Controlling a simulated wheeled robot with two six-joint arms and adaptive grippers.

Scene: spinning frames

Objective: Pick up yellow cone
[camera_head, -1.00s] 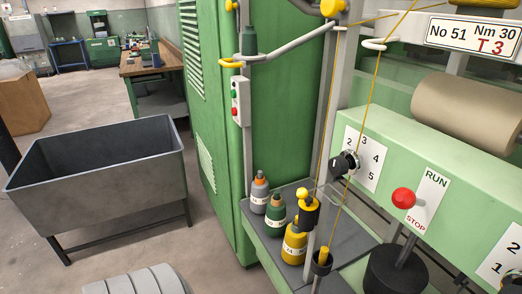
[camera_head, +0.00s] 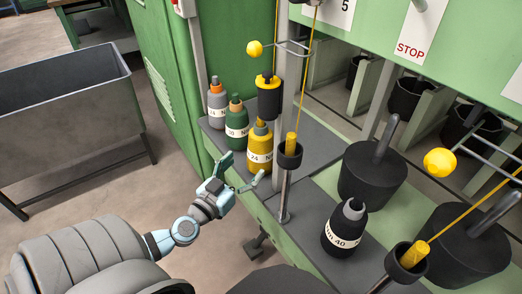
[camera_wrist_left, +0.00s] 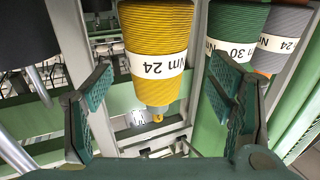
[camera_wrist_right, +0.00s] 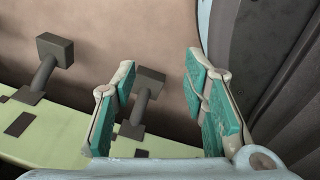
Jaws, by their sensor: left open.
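The yellow cone (camera_head: 260,153) with a white "24" label stands upright on a grey shelf (camera_head: 300,122), to the right of a green cone (camera_head: 236,124) and a grey cone (camera_head: 217,102). In the left wrist view the yellow cone (camera_wrist_left: 155,35) appears upside down between my fingers, reading "Nm 24". My left gripper (camera_head: 243,172) is open, just in front of the yellow cone, and does not hold it. My right gripper (camera_wrist_right: 160,80) is open and empty in the right wrist view; it does not show in the head view.
A black cone labelled 40 (camera_head: 345,228) is farther right. A grey bin (camera_head: 65,105) stands at left.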

